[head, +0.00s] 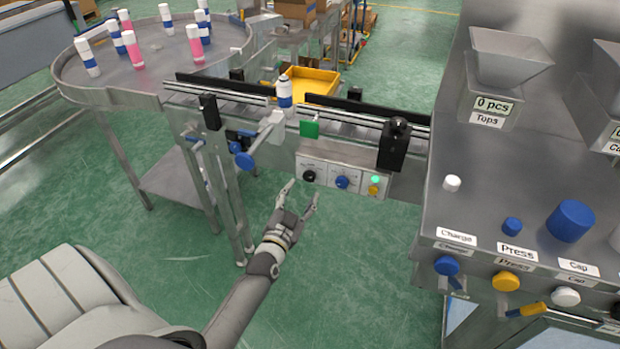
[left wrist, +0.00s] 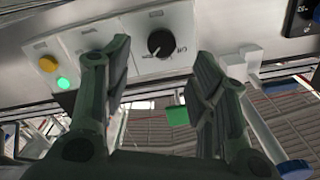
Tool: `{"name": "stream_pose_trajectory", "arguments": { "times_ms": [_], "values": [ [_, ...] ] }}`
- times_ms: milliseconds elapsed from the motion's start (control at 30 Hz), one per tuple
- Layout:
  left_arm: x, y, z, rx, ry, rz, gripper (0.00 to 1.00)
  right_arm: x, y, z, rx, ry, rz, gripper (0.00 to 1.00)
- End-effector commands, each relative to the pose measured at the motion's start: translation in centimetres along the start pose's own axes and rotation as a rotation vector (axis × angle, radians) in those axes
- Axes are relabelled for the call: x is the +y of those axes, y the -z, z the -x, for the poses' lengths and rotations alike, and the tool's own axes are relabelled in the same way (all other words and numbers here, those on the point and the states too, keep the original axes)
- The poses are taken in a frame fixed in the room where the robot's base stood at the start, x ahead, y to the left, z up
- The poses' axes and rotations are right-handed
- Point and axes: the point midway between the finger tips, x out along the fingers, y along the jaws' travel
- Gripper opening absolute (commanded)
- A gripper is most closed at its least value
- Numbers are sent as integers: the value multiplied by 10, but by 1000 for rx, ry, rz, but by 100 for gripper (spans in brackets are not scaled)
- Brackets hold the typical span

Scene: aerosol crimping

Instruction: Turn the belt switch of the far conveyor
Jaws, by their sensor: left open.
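The conveyor (head: 350,122) has a front panel with a black knob (head: 309,176), a blue knob (head: 342,182), a lit green lamp (head: 375,180) and a yellow button (head: 373,191). The panel labels are too small to read. My left gripper (head: 300,192) is open and empty, just below and in front of the panel, near the black knob. In the left wrist view the black knob (left wrist: 161,43) shows between the spread fingers (left wrist: 163,70), apart from them. There the blue knob is hidden behind a finger. My right gripper is not in view.
A spray can (head: 285,92) stands on the conveyor beside a green plate (head: 309,129). A blue-ended lever (head: 243,160) juts out left of the panel. A round table (head: 155,88) with several cans is at left. A steel station (head: 530,150) with knobs stands at right.

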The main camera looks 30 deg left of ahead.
Motion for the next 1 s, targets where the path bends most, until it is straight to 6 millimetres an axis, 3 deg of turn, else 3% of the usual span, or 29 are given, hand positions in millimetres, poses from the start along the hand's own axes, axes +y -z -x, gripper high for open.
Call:
{"name": "stream_pose_trajectory", "arguments": {
  "times_ms": [200,400,567,833,1000],
  "values": [
    [0,1,-39,2,0,-1,53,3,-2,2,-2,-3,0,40],
    [0,0,-60,1,0,-1,53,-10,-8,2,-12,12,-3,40],
    [0,0,-67,1,0,-2,53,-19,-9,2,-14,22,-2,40],
    [0,0,-68,1,-1,-2,53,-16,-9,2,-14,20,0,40],
    [0,0,-68,1,-1,-2,32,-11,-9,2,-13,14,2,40]
  ]
}}
